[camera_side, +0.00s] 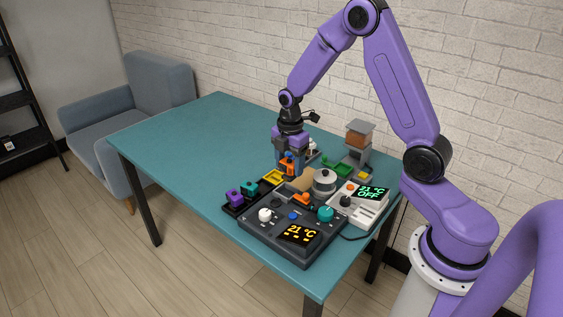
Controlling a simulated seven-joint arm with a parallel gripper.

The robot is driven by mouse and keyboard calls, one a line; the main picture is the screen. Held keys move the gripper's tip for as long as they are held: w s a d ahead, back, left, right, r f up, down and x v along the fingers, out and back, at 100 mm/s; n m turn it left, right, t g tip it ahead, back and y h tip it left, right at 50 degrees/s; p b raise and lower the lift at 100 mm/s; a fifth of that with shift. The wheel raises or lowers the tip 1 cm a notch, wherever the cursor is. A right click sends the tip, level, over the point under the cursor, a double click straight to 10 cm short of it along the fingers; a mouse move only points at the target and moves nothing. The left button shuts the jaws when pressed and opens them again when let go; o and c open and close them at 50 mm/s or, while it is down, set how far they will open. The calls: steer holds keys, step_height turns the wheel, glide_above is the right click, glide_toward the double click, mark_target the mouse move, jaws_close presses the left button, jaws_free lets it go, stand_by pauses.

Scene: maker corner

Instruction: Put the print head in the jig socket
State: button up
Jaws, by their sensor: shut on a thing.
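My gripper (290,157) points down over the far middle of the cluttered part of the table. It is shut on an orange and dark block (287,166), which looks like the print head. I cannot tell whether the block is touching anything below it. A purple block (234,196) and a teal block (248,188) of similar kind stand in a dark rack at the left. I cannot tell for certain which part is the jig socket.
A dark control box (275,228) with knobs and a display stands in front. A white box (368,206) reading 21 °C OFF, a round metal pot (325,180) and a grey stand (359,148) are to the right. The teal table (190,139) is clear at left.

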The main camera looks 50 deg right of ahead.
steer(key=shift+s, duration=0.15)
steer(key=shift+w+d+f, duration=0.15)
steer(key=shift+w+d, duration=0.1)
steer(key=shift+w+d+f, duration=0.25)
steer(key=shift+w+f, duration=0.2)
steer(key=shift+f, duration=0.95)
steer(key=shift+w+d+f, duration=0.3)
steer(key=shift+w+f, duration=0.1)
steer(key=shift+f, duration=1)
steer(key=shift+w+d+f, duration=0.25)
steer(key=shift+w+f, duration=0.2)
steer(key=shift+f, duration=0.95)
steer(key=shift+f, duration=0.5)
steer(key=o, duration=1.2)
step_height(320, 180, up, 7)
